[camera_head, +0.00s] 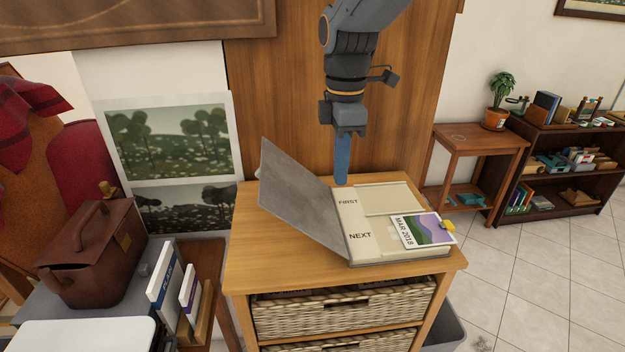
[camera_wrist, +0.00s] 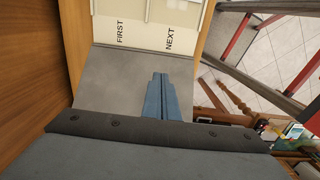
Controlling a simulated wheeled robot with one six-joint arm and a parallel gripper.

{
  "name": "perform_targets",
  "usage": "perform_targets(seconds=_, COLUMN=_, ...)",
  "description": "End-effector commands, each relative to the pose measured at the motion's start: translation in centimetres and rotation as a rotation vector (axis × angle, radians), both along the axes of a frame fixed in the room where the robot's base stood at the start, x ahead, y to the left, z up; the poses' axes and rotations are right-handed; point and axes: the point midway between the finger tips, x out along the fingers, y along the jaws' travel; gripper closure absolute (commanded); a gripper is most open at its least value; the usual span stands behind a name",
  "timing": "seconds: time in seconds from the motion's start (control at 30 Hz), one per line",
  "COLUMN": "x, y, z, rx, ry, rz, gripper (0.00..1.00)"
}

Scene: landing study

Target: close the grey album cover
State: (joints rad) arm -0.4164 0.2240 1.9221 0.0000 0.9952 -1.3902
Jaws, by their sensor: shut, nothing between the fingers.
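The album (camera_head: 371,221) lies open on a wooden cabinet top. Its cream page carries the words FIRST and NEXT and a card marked MAR 2018 (camera_head: 422,231). The grey cover (camera_head: 297,196) stands tilted up to the left of the page. In the wrist view the cover (camera_wrist: 97,85) lies beyond my gripper, with part of the page (camera_wrist: 142,28) above it. My gripper (camera_head: 341,184), with blue fingers, is shut and empty, pointing down by the back edge of the album, right of the cover's upper part. The fingers also show in the wrist view (camera_wrist: 160,75); I cannot tell whether they touch the cover.
The cabinet (camera_head: 245,260) has wicker baskets (camera_head: 345,308) below. A brown bag (camera_head: 93,256) and upright books (camera_head: 168,287) stand to the left. A wood panel (camera_head: 283,110) rises behind. A small side table (camera_head: 476,143) and a bookshelf (camera_head: 563,165) stand right, with open tiled floor before them.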

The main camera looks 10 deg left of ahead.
Motion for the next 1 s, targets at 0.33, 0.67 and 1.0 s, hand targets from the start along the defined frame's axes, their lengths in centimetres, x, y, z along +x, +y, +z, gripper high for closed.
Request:
perform_targets(seconds=0.33, x=0.1, y=-0.4, z=0.0, rx=0.0, ry=0.001, rz=-0.001, gripper=1.0)
perform_targets(seconds=0.67, x=0.6, y=-2.8, z=-0.2, rx=0.0, ry=0.001, rz=-0.003, gripper=1.0)
perform_targets(seconds=1.0, x=0.9, y=-3.8, z=-0.3, rx=0.0, ry=0.0, rz=-0.001, gripper=1.0)
